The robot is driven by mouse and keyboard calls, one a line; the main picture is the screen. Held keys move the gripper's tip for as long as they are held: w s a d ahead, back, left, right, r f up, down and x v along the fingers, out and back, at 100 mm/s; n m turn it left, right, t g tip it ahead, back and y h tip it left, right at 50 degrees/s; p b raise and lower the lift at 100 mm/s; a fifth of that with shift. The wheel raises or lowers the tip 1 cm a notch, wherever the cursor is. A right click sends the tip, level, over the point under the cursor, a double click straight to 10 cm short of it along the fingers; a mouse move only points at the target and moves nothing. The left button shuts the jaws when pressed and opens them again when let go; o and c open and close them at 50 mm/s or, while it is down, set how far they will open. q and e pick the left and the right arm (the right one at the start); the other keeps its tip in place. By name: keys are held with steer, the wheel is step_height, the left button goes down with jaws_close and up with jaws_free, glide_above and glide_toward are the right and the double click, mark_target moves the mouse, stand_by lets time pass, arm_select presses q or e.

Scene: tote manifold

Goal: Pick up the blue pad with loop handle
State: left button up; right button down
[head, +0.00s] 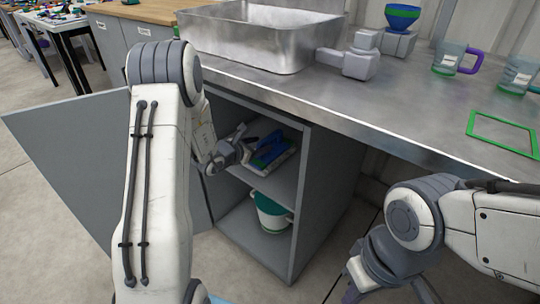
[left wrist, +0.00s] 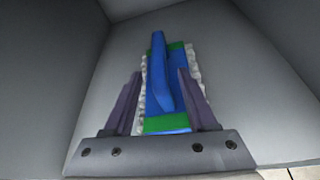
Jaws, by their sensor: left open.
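The blue pad with loop handle (left wrist: 163,80) lies on the cabinet shelf, blue on top with green bands and a whitish fuzzy edge. Its raised blue handle runs lengthwise in the left wrist view. In the head view the pad (head: 270,152) is partly hidden by my left gripper (head: 248,146). In the left wrist view my left gripper (left wrist: 160,92) is open, with its two fingers either side of the handle in the picture; I cannot tell how far it is above it. My right gripper (head: 352,292) is low at the bottom right, its fingers cut off by the frame.
The shelf (head: 288,182) is inside an open grey cabinet under the metal counter (head: 420,110). A white and green bucket (head: 270,213) stands below. The open door (head: 70,140) is at left. A metal sink (head: 250,40) and mugs (head: 447,60) are above.

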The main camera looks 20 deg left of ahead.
arm_select(q)
steer(key=shift+w, duration=0.2)
jaws_close()
stand_by(1.3)
